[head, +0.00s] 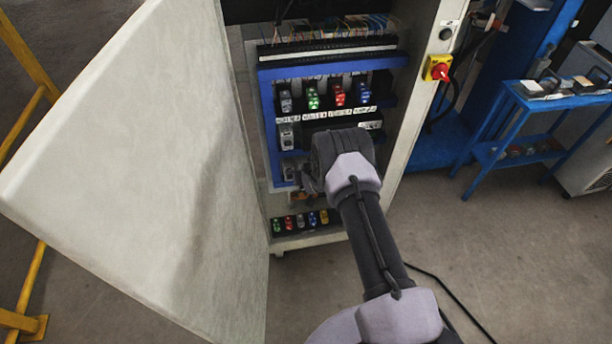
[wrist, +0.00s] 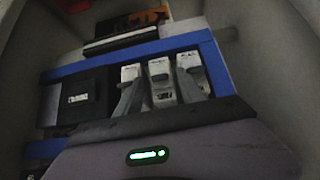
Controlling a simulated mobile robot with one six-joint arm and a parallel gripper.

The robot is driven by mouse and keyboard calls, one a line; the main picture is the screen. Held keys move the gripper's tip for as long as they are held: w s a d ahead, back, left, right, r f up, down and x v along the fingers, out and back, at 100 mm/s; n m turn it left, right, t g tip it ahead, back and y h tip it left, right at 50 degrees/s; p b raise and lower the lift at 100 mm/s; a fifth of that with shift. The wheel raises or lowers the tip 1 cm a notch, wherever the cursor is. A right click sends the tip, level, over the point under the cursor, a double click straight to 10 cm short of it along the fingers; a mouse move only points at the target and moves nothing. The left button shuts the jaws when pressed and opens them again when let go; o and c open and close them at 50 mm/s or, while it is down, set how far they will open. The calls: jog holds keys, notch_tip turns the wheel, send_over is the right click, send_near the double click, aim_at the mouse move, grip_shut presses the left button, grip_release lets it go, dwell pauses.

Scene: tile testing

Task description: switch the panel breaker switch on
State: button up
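The blue-framed breaker panel (head: 266,95) is inside the open cabinet. In the wrist view, three white breaker modules stand side by side: a left one (wrist: 130,72), a middle one (wrist: 158,68) and a right one (wrist: 188,60). My gripper (wrist: 160,80) is close to them, its two grey fingers apart, with the middle module between them. I cannot tell whether the fingers touch it. In the head view my wrist hides part of the panel and most of the gripper. The switch's lever position is too dark to tell.
The large pale cabinet door (head: 135,165) stands open on the left. A red-and-yellow rotary switch (head: 438,69) sits on the right cabinet edge. Coloured modules (head: 300,221) line the cabinet bottom. A blue table (head: 545,103) stands at the right. A dark block (wrist: 82,98) sits left of the breakers.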

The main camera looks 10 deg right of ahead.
jog(key=p+v, duration=0.7)
jog(key=v, duration=1)
jog(key=shift+s, duration=0.2)
jog(key=shift+r, duration=0.1)
